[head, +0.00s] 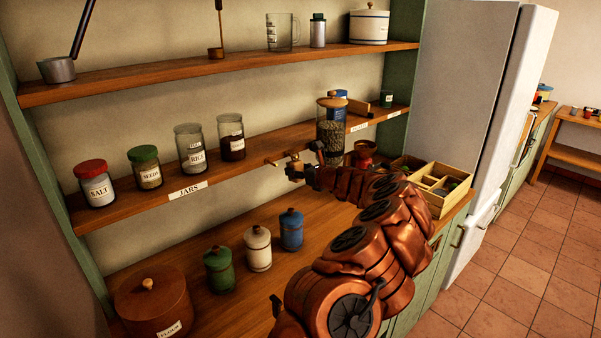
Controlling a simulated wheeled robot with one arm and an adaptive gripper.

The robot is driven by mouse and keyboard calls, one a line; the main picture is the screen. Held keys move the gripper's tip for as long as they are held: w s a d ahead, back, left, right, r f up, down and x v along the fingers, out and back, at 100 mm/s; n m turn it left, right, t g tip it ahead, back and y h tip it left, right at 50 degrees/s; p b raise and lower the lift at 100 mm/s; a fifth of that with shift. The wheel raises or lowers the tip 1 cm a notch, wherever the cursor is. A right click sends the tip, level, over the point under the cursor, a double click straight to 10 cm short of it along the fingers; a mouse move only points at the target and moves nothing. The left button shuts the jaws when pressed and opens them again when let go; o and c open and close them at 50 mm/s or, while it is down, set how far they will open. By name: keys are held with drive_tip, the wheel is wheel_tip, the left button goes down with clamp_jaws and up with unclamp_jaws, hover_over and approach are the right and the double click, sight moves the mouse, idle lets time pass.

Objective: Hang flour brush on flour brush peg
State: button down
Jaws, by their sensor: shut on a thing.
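My copper-coloured arm reaches in from the bottom right to the front edge of the middle shelf. My gripper (296,170) is shut on a small tan and brown thing (295,157), which I take to be the flour brush. Most of it is hidden by the fingers or too small to make out. A short light wooden pin (271,162), which looks like the flour brush peg, sticks out by the shelf edge just left of my gripper. I cannot tell whether the brush touches it.
The middle shelf (130,204) holds several labelled jars and a glass grinder (331,128). Below, canisters (258,248) and a round flour box (154,303) stand on the counter. A divided wooden box (440,200) is right of my arm.

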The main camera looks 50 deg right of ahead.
drive_tip(key=shift+x, duration=0.75)
drive_tip(key=shift+w+f, duration=0.15)
drive_tip(key=shift+f, duration=0.15)
drive_tip(key=c, duration=0.5)
unclamp_jaws()
drive_tip(key=shift+p+v, duration=0.35)
drive_tip(key=shift+v, duration=0.8)
drive_tip(key=shift+v, duration=1.2)
drive_tip(key=shift+v, duration=5.9)
